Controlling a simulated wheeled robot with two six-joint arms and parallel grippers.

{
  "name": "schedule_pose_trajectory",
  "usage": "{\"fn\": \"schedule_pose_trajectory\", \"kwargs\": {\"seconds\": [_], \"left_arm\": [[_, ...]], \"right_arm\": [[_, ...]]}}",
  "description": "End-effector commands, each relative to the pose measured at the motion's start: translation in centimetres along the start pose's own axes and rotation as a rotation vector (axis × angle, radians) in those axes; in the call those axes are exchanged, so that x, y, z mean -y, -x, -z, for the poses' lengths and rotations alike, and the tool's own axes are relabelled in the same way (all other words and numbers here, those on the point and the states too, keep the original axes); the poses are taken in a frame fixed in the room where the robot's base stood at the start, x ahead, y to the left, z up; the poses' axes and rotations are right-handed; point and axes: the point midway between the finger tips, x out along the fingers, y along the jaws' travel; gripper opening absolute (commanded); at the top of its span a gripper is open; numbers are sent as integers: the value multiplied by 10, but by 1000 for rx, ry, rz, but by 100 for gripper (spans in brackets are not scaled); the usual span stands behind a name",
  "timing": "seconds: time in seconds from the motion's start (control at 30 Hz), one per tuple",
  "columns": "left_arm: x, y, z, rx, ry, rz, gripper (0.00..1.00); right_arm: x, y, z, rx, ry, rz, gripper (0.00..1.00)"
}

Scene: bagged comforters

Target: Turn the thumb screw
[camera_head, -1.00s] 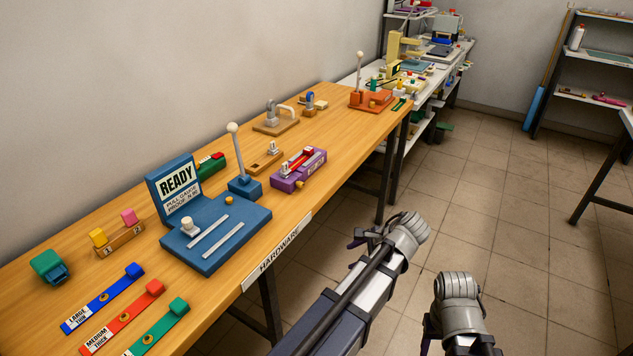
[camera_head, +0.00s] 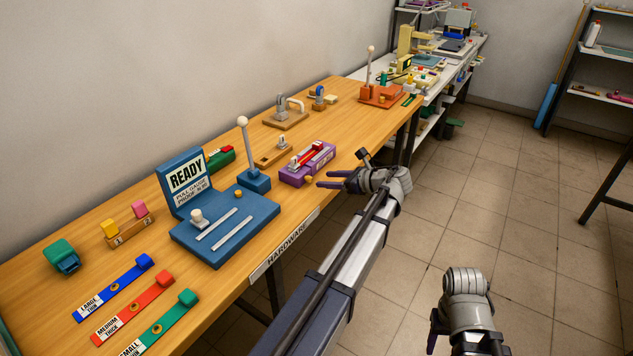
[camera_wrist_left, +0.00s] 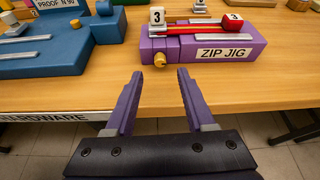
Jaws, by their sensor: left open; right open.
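The purple zip jig (camera_head: 292,177) lies on the wooden bench, with a red zip strip on top. It also shows in the left wrist view (camera_wrist_left: 235,47), labelled ZIP JIG. A small brass-yellow thumb screw (camera_wrist_left: 159,60) sticks out of its front left end; it also shows in the head view (camera_head: 308,180). My left gripper (camera_head: 325,179) is open, its purple fingers pointing at the jig from the bench's front edge. In the left wrist view, the screw shows between and beyond the fingertips (camera_wrist_left: 160,75), apart from them. My right gripper (camera_head: 434,339) is open, low over the floor, fingers mostly hidden.
A blue READY gauge (camera_head: 225,225) with flat rails stands left of the jig, beside a white-knobbed lever (camera_head: 254,180). A tan fixture (camera_head: 275,154) is behind. The HARDWARE label (camera_head: 285,243) marks the bench's front edge. Floor on the right is clear.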

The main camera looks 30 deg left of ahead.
Motion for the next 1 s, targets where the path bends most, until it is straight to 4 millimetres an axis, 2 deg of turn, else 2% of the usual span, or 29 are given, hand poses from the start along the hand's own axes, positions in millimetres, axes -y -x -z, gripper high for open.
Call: {"fn": "schedule_pose_trajectory", "kwargs": {"seconds": [0.1, 0.3, 0.5, 0.73, 1.0], "left_arm": [[0, -22, 3, -1, 1, -2, 55], [0, -44, 2, -1, 1, -1, 55], [0, -53, 1, -1, 1, 0, 55], [0, -53, 1, -1, 1, 0, 55], [0, -53, 1, -1, 1, 0, 25]], "right_arm": [[1, -11, 1, 0, 0, 0, 55], [2, -19, 1, 0, 0, 0, 55], [2, -21, 1, 0, 0, 0, 55], [2, -20, 1, 0, 0, 0, 55], [2, -20, 1, 0, 0, 0, 55]]}}
